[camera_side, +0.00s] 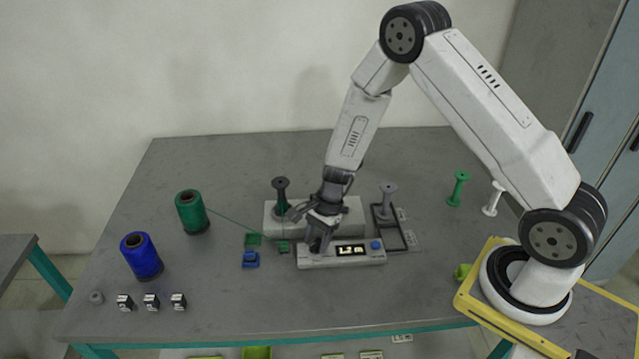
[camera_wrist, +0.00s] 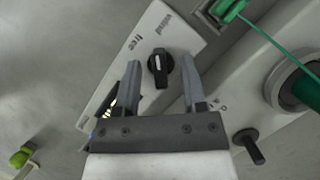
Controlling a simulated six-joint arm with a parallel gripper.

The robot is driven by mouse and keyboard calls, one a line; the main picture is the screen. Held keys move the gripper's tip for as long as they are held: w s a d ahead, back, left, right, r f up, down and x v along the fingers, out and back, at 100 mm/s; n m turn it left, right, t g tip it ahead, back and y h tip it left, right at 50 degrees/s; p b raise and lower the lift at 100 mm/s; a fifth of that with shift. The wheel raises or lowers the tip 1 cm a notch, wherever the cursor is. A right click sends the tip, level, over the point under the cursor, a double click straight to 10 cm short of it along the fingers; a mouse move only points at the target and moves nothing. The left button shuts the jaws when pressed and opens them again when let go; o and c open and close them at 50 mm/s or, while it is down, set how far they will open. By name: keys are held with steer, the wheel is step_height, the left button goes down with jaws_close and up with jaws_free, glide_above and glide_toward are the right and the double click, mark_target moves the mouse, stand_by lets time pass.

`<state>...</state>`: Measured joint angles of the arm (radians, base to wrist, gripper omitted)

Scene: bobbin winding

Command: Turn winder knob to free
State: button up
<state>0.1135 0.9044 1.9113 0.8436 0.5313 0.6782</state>
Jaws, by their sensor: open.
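The winder's control panel (camera_side: 365,259) is a pale box with a small display and a blue button, at the front of the winder. My gripper (camera_wrist: 160,66) is open, with one finger on each side of the knob and gaps visible.
A green thread runs from the green spool (camera_side: 190,212) to the winder. A blue spool (camera_side: 141,256) stands nearby. A black lever (camera_wrist: 250,146) sits close to my right finger.

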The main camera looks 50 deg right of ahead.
jaws_close()
steer(key=shift+n, duration=0.4)
steer(key=n+g, duration=0.1)
steer(key=n, duration=0.2)
steer(key=shift+w+g, duration=0.1)
steer(key=shift+g, duration=0.2)
steer(key=n, duration=0.2)
steer(key=n+g+h, duration=0.1)
steer(key=n, duration=0.2)
steer(key=shift+a+g, duration=0.1)
steer(key=shift+g, duration=0.2)
jaws_free()
